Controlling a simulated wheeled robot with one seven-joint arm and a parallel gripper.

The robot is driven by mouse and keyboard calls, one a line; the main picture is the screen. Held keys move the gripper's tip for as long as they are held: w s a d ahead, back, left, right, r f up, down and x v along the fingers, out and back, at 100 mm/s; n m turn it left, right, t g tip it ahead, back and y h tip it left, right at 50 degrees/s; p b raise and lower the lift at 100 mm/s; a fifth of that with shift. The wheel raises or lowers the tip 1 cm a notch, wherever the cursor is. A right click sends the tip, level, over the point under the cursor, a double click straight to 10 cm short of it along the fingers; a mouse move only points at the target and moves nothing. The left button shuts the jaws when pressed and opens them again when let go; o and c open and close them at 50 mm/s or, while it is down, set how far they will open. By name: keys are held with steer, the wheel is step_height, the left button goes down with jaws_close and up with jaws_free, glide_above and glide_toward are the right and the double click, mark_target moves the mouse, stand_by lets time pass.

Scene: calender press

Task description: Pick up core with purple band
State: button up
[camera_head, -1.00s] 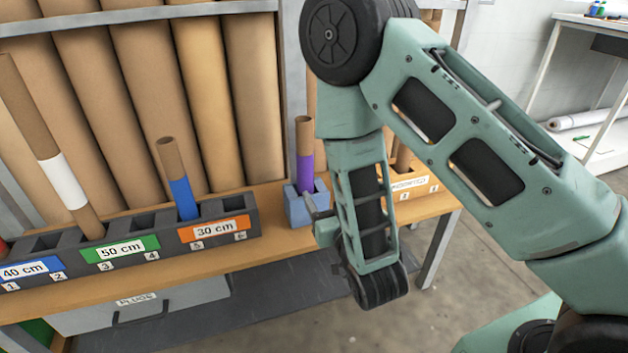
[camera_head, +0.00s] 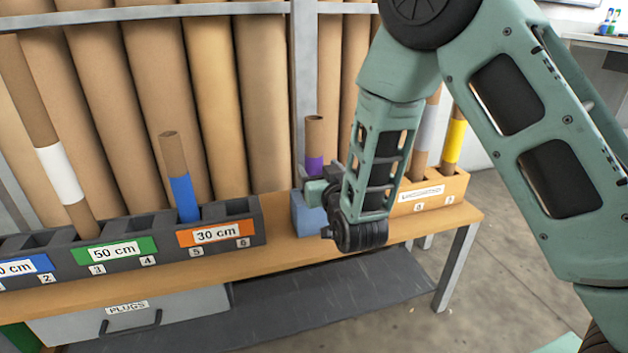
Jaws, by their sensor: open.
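The core with the purple band (camera_head: 314,135) stands upright in a small blue block (camera_head: 307,217) on the wooden bench. Its brown top and part of the purple band show; its lower part is hidden behind my gripper (camera_head: 312,188). My gripper is at the core's front, level with the lower edge of the visible purple band. The gripper is small and partly hidden by my wrist, and its jaws are open. I cannot tell whether the core is between the fingers.
A dark grey rack (camera_head: 140,267) on the left holds a white-banded core (camera_head: 60,175) and a blue-banded core (camera_head: 180,190). An orange rack (camera_head: 440,192) on the right holds a grey-banded core (camera_head: 426,130) and a yellow-banded core (camera_head: 454,140). Large brown tubes (camera_head: 210,90) stand behind.

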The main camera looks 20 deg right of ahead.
mark_target(317, 164)
steer(key=w+b, duration=0.1)
steer(key=w, duration=0.4)
steer(key=shift+w+d+b, duration=0.1)
steer(key=shift+b, duration=0.25)
steer(key=c, duration=1.2)
step_height(317, 164, up, 18)
steer(key=p, duration=0.6)
